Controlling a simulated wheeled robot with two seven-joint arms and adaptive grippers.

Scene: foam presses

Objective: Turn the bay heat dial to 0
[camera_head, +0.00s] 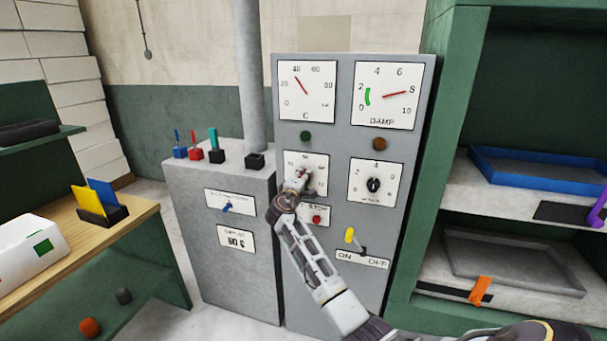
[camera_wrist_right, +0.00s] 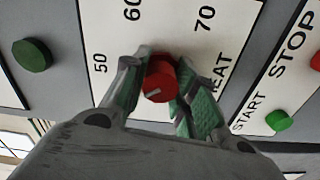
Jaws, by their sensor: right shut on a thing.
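The heat dial is a red knob (camera_wrist_right: 159,80) on a white plate (camera_wrist_right: 110,85) with the word HEAT and the numbers 50, 60 and 70 showing. A short pale mark is on the knob's face; I cannot tell which number it points to. My right gripper (camera_wrist_right: 158,92) is shut on the knob, with a green-padded finger on each side. In the head view the right gripper (camera_head: 297,181) covers most of the dial and part of its plate (camera_head: 318,161). The 0 mark cannot be made out. My left gripper is not in view.
Beside the dial are a black-knob dial (camera_head: 373,185), a red stop button (camera_head: 316,220) and a yellow-handled ON/OFF lever (camera_head: 350,235). Gauges C (camera_head: 307,91) and DAMP (camera_head: 388,95) sit above. A green-framed shelf with a blue tray (camera_head: 540,168) stands close on the right.

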